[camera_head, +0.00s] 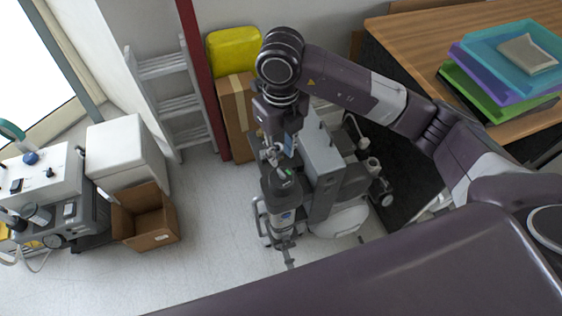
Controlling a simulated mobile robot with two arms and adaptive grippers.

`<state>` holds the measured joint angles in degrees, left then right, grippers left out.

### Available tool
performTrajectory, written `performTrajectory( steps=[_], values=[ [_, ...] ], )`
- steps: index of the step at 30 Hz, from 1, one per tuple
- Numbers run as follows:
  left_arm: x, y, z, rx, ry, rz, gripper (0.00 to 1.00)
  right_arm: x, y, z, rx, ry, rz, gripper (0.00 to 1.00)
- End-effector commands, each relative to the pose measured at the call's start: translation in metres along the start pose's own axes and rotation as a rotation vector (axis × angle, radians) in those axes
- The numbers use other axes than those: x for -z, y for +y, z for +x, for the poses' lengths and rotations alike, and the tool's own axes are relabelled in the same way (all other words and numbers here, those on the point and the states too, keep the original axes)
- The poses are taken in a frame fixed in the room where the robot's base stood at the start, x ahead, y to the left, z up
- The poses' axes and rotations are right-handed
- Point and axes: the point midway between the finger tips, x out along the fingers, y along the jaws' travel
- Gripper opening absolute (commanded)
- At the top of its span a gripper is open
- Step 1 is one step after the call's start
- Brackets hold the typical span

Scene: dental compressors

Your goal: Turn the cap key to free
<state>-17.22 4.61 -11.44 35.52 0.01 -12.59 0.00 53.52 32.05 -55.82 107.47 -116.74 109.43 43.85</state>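A dental compressor (321,163) with grey panels, a dark cylinder (279,196) and a white rounded part at its foot stands on the floor at the centre. A small green mark shows on top of the cylinder. My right gripper (273,158) points down just above the cylinder top, at the compressor's left side. Its fingers are small and partly hidden by the wrist, so I cannot tell whether they are open or touch anything. I cannot make out the cap key; it may be hidden by the gripper. My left gripper is out of view.
A wooden table (415,30) with stacked coloured trays (490,85) stands at the right. An open cardboard box (144,238), a white box and more equipment (45,185) are at the left. A ladder (168,100) and red post stand behind. Floor left of the compressor is clear.

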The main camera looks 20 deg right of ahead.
Motion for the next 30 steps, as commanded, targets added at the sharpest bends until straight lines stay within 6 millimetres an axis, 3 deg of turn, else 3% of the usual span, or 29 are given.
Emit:
performTrajectory(
  steps=[3,9,26,30],
  values=[
    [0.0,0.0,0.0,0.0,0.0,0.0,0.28,-0.001,0.0,-0.022,0.0,-0.002,-0.002,0.24],
    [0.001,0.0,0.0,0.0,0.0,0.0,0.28,0.0,0.0,-0.041,0.0,0.0,-0.002,0.24],
    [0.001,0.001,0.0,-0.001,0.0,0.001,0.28,0.0,0.001,-0.043,-0.001,0.001,-0.002,0.24],
    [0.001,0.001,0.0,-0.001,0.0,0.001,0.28,0.002,0.024,-0.038,-0.082,-0.006,-0.034,0.24]
  ],
)
